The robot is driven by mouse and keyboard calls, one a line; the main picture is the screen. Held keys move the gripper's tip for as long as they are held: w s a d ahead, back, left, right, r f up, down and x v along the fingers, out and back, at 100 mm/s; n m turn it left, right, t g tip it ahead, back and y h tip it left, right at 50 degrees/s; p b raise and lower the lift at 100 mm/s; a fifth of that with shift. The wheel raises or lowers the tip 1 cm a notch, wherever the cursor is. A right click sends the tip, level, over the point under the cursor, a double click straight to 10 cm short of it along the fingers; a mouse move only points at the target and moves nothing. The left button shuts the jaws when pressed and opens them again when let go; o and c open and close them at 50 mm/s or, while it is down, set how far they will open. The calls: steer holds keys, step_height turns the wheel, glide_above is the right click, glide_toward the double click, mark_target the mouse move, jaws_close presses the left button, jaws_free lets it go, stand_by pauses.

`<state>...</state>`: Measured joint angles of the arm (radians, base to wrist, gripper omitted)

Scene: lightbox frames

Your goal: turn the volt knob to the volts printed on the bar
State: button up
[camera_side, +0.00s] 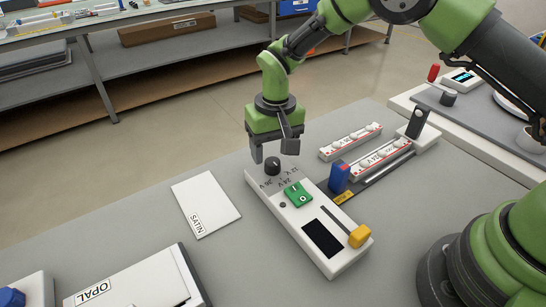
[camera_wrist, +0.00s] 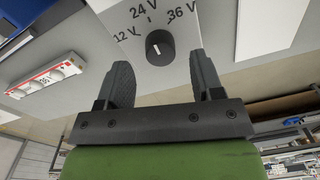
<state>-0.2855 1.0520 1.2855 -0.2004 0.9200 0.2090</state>
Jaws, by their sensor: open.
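The black volt knob (camera_side: 273,165) stands at the far end of the white control box (camera_side: 330,262). In the wrist view the knob (camera_wrist: 160,47) has a white mark, and 12 V, 24 V and 36 V are printed around it; which value the mark points to is hard to tell. My gripper (camera_side: 274,153) is open and empty above the knob, its fingers on either side. In the wrist view my gripper (camera_wrist: 163,82) also shows a clear gap between its fingers. The nearer lamp bar (camera_side: 382,159) has small print that seems to read 24 V, though not sharply.
A second lamp bar (camera_side: 350,141) lies behind the first. The box also has a green block (camera_side: 298,195), a dark screen (camera_side: 322,238) and a yellow slider (camera_side: 360,236). A blue part (camera_side: 339,177) stands beside it. A white SATIN panel (camera_side: 206,204) lies left, with bare table around it.

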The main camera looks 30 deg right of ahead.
step_height(320, 180, up, 7)
steer(key=shift+d, duration=0.15)
step_height(320, 180, up, 8)
steer(key=t, duration=0.1)
glide_above(275, 161)
steer(key=s+d, duration=0.2)
steer(key=s+d+r+m+t+y, duration=0.1)
steer(key=s+d+r+t, duration=0.1)
steer(key=s+d+r, duration=0.4)
steer(key=s+r+t, duration=0.3)
steer(key=s+t, duration=0.1)
steer(key=s, duration=1.2)
steer(key=shift+d+r+m+y, duration=0.15)
steer(key=shift+d+m+y, duration=0.15)
steer(key=shift+d+m, duration=0.1)
